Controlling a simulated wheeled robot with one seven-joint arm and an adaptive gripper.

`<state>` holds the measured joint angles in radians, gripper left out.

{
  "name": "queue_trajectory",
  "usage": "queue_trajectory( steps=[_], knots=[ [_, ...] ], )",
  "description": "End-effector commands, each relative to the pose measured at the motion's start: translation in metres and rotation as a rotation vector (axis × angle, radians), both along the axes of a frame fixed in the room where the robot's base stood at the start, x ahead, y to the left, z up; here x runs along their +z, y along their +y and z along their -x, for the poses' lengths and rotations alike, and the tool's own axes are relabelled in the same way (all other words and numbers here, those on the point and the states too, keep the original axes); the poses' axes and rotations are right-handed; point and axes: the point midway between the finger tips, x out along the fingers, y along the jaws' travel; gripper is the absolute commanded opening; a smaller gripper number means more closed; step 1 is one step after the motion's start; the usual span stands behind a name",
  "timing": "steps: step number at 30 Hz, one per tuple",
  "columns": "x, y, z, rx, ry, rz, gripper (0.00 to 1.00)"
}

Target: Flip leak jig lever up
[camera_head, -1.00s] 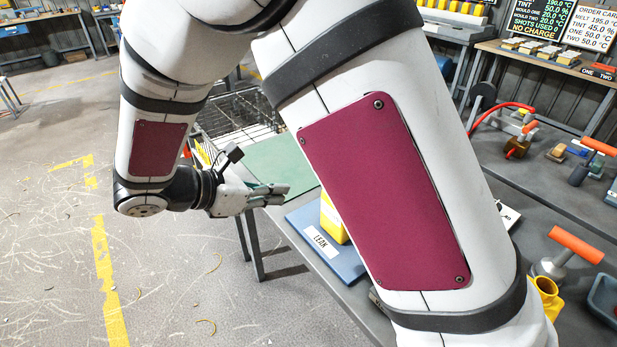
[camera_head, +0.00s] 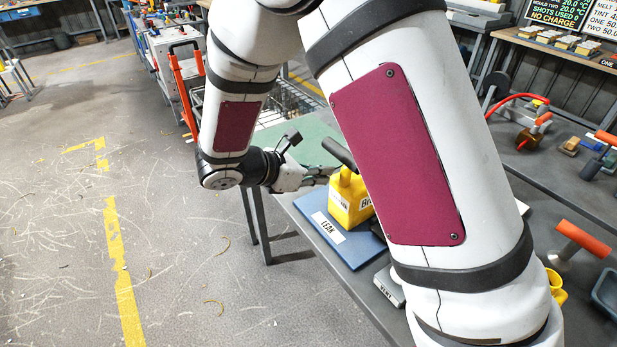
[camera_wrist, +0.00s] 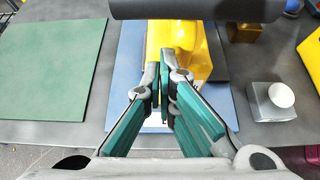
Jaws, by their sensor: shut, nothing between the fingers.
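The leak jig's blue base (camera_head: 357,249) carries a LEAK label and sits on the grey bench. A yellow jerry can (camera_head: 345,207) stands upright on it, partly behind my arm. A dark round bar (camera_head: 338,153), seemingly the jig's lever, slants above the can; its other end is hidden. In the wrist view the bar (camera_wrist: 190,10) crosses the top of the picture, beyond my fingertips. My gripper (camera_head: 325,173) is shut and empty, at the can's left side just below the bar. In the wrist view the fingertips (camera_wrist: 165,65) overlap the yellow can (camera_wrist: 185,40); contact cannot be told.
A green mat (camera_wrist: 50,70) lies left of the jig. A grey box with a white round top (camera_wrist: 272,100) stands to its right. An orange-handled tool (camera_head: 578,240) and a blue-grey bin (camera_head: 606,290) are farther right. Open floor lies left of the bench.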

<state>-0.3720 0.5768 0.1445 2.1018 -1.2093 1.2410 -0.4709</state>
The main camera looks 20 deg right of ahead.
Motion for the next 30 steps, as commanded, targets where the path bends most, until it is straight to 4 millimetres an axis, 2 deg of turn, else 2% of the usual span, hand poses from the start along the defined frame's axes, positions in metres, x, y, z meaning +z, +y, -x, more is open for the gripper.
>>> queue_trajectory(
  steps=[1,6,20,30],
  knots=[
    [0.009,-0.001,0.001,-0.001,-0.001,-0.001,0.0],
    [0.02,-0.003,0.0,0.001,0.001,0.0,0.0],
    [0.023,-0.004,0.0,0.0,0.002,-0.001,0.0],
    [0.048,-0.003,0.001,-0.002,0.021,-0.07,0.0]
  ],
)
